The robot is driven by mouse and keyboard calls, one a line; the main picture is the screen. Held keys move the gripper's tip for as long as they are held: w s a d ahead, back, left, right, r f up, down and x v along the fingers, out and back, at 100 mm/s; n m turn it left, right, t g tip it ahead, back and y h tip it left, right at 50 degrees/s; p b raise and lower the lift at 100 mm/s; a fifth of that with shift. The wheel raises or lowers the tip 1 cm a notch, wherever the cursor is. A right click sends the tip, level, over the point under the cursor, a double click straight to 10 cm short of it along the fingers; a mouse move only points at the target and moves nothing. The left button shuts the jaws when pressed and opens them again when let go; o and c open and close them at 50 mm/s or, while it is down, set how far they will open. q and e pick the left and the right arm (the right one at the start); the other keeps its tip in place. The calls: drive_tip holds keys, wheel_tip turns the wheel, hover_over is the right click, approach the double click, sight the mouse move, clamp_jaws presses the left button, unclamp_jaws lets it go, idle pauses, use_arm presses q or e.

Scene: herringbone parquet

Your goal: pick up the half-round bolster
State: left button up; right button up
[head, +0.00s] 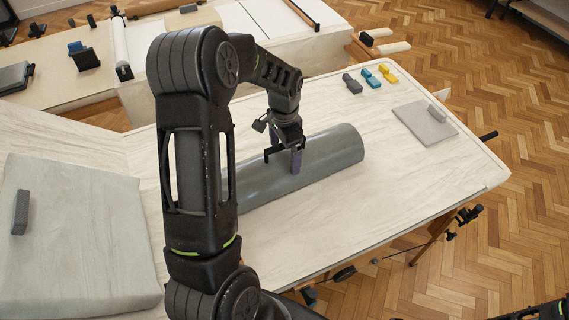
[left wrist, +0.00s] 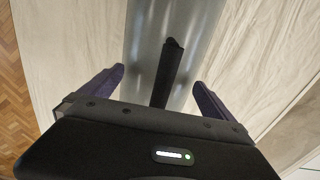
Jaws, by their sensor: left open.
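The half-round bolster (head: 335,162) is a long grey-green shape with a rounded top, lying on the pale table. My left arm hides its left part. My left gripper (head: 283,157) is at the bolster's middle, pointing down, with a purple finger in front of its surface. In the left wrist view the gripper (left wrist: 158,77) is open, its two purple fingers wide apart, one toward each side of the bolster (left wrist: 150,35). The bolster shows between them; whether either finger touches it I cannot tell. My right gripper is not in view.
Grey, teal and yellow small blocks (head: 370,78) lie at the table's far edge. A grey square pad (head: 424,122) with a small block lies at the right. A grey-green cushion (head: 75,240) is at the left. The table (head: 420,185) is clear right of the bolster.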

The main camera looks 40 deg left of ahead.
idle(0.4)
use_arm(q)
drive_tip(key=shift+s+d, duration=0.1)
drive_tip(key=shift+s, duration=0.05)
clamp_jaws()
idle(0.9)
